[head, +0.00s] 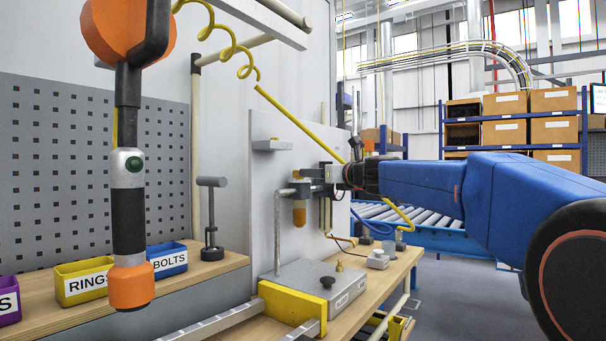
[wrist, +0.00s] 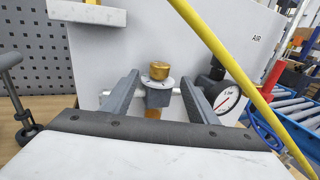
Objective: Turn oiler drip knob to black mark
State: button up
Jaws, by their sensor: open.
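The oiler's brass drip knob (wrist: 159,70) stands upright over a pale disc (wrist: 146,82) on a grey body, with an amber part below. My gripper (wrist: 161,80) is open, one finger left and one right of the oiler, with visible gaps; the knob appears between or just beyond the tips. I cannot make out the black mark. In the head view, the oiler's amber bowl (head: 299,216) hangs from a pipe on the white panel, and my gripper (head: 315,173) reaches it from the right, partly hiding the knob.
A pressure gauge (wrist: 228,99) sits close right of the right finger. A yellow air hose (wrist: 225,58) crosses the wrist view diagonally. A white ledge (wrist: 88,12) juts from the panel at upper left. An orange hanging tool (head: 131,284) is at left, near labelled bins (head: 83,283).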

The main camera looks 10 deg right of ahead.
jog(key=x, duration=0.8)
jog(key=c, duration=1.1)
jog(key=shift+o, duration=0.2)
jog(key=n+g+y, duration=0.1)
jog(key=y, duration=0.1)
jog(key=n+g+y, duration=0.1)
jog(key=n+y, duration=0.1)
jog(key=d+n+g+y, duration=0.1)
jog(key=g+y, duration=0.1)
jog(key=shift+w+f+n, duration=0.1)
jog(key=shift+w+n, duration=0.2)
jog(key=n+g+y, duration=0.1)
jog(key=n+g, duration=0.1)
jog(key=n+g+y, duration=0.2)
jog(key=g, duration=0.1)
jog(key=n+g+y, duration=0.2)
jog(key=shift+w+d+g, duration=0.15)
jog(key=shift+w+g, duration=0.2)
jog(key=shift+g, duration=0.35)
